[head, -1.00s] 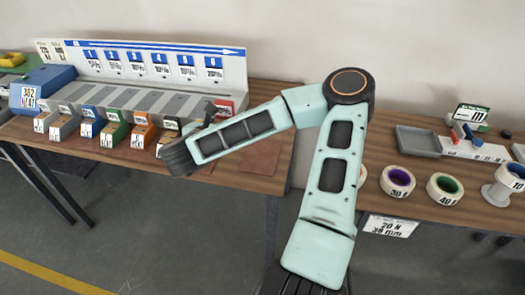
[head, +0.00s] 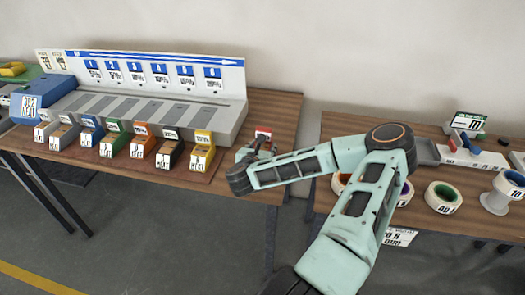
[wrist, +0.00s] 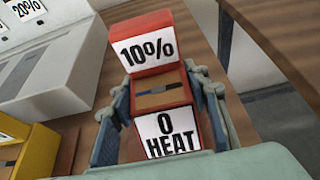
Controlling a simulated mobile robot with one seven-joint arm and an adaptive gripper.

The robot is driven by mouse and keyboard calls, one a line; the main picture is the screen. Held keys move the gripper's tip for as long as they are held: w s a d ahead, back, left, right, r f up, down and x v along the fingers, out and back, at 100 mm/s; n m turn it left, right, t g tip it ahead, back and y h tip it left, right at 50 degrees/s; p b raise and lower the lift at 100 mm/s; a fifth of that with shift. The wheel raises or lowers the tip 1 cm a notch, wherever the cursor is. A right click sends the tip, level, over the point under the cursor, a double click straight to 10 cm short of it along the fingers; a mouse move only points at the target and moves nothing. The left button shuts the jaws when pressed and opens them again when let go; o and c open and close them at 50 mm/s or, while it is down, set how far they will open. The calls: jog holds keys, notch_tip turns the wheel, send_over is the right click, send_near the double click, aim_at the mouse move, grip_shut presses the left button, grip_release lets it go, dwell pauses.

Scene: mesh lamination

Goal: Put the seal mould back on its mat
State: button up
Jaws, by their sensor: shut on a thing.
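My gripper (wrist: 165,105) is shut on a red mould (wrist: 152,45) marked "10%" and "0 HEAT", with one finger on each side of it. In the head view the red mould (head: 263,132) shows only in part, behind my gripper (head: 252,150), right of the yellow mould. I cannot tell from the labels which mould is called the seal mould. A dull reddish mat (head: 190,180) shows in part on the wood in front of the black and yellow moulds. My arm hides some of the table there.
A yellow mould (head: 202,150) and a black mould (head: 170,152) end a row of several coloured moulds before the grey stepped stand (head: 140,105). Bare wooden table (head: 270,105) lies behind the red mould. Tape rolls (head: 443,197) stand on the right table, across a gap.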

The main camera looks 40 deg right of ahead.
jog(key=shift+w+a+f, duration=0.1)
jog(key=shift+f, duration=0.7)
jog(key=shift+f, duration=0.1)
jog(key=o, duration=1.5)
jog(key=shift+o, duration=0.2)
jog(key=shift+r, duration=0.2)
jog(key=shift+s+a, duration=0.3)
jog(key=shift+a, duration=0.05)
jog(key=v, duration=1.1)
jog(key=shift+r, duration=0.15)
